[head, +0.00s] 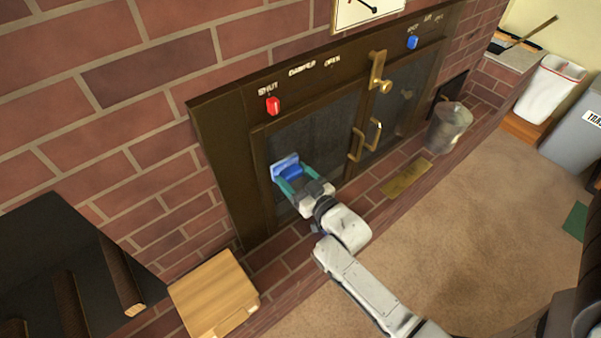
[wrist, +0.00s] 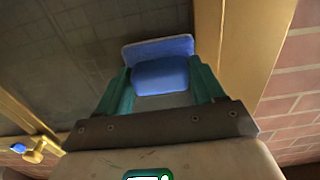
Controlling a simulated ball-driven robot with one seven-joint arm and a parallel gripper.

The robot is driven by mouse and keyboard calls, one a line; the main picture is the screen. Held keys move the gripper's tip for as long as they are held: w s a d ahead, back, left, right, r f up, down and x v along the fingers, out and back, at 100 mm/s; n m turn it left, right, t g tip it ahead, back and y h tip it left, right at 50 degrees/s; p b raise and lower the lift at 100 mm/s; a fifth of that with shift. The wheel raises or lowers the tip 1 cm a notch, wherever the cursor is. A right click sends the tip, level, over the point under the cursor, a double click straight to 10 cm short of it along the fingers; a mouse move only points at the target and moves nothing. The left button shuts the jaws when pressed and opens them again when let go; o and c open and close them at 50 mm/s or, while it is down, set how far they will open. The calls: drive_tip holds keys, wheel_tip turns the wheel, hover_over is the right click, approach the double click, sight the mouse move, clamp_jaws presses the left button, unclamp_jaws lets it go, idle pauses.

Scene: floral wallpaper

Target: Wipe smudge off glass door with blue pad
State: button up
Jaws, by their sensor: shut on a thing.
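The blue pad (head: 288,168) is held between the teal fingers of my gripper (head: 292,180). It has a pale blue flat plate and a darker blue grip. In the wrist view, the blue pad (wrist: 160,70) sits between both fingertips of my gripper (wrist: 160,88). The pad is at the left glass door (head: 318,128) of the brass-framed fireplace, near that door's left edge. I cannot tell whether it touches the glass. The right glass door (head: 398,105) is beside it. I cannot make out a distinct smudge in either view.
Brass handles (head: 365,140) stick out at the middle of the doors, with a latch (head: 379,72) above. A red knob (head: 273,105) is on the top frame. A wooden box (head: 214,292) sits at lower left.

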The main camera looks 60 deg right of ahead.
drive_tip(key=shift+a, duration=0.1)
drive_tip(key=shift+p+v, duration=0.8)
drive_tip(key=shift+v, duration=2.2)
drive_tip(key=shift+p+v, duration=0.3)
drive_tip(key=shift+v, duration=1.2)
